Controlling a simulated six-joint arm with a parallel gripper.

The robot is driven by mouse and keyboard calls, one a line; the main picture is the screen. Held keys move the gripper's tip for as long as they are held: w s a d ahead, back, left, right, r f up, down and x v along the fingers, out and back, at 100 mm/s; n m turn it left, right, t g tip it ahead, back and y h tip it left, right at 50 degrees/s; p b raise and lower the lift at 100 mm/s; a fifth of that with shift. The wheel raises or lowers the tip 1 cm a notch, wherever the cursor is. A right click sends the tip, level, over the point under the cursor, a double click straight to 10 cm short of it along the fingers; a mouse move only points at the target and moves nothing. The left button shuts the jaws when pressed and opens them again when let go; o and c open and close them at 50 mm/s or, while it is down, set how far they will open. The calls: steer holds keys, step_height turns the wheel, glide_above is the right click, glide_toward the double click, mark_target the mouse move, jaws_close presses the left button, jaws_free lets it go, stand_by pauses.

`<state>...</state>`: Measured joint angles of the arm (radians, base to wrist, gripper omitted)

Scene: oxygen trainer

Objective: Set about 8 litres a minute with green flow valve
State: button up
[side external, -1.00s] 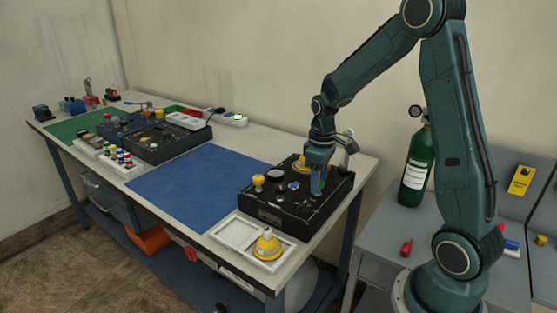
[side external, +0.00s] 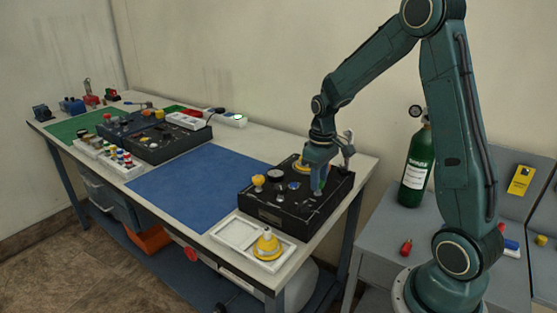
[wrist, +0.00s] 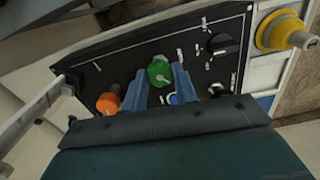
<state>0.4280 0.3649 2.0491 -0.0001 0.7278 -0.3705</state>
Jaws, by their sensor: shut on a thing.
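The green flow valve (wrist: 160,72) is a round knob with a pale pointer mark, on the black panel (wrist: 115,62) of the oxygen trainer. In the wrist view it sits between the two blue fingers of my gripper (wrist: 160,74), which is shut on it. In the side view my gripper (side external: 318,184) reaches down onto the right part of the black trainer box (side external: 283,214) and hides the valve. I cannot read a flow value in either view.
An orange knob (wrist: 108,103), a black knob (wrist: 221,44) and a partly hidden blue part (wrist: 173,98) are close by on the panel. The blue mat (side external: 195,185) is clear.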

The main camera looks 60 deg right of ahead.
steer(key=shift+m, duration=0.3)
steer(key=o, duration=1)
steer(key=shift+r, duration=0.1)
step_height(320, 180, up, 14)
steer(key=shift+f, duration=0.15)
stand_by(0.3)
steer(key=s+a+r+t, duration=0.1)
steer(key=s+a+t, duration=0.1)
steer(key=s+a, duration=0.3)
steer(key=s+a+r+t, duration=0.1)
steer(key=s+a, duration=0.4)
steer(key=s, duration=0.1)
steer(key=s+a+n+t, duration=0.1)
steer(key=s+a+t, duration=0.1)
steer(key=s+a, duration=0.4)
steer(key=shift+s+r+t, duration=0.2)
steer(key=shift+r+t, duration=0.1)
steer(key=shift+r, duration=0.1)
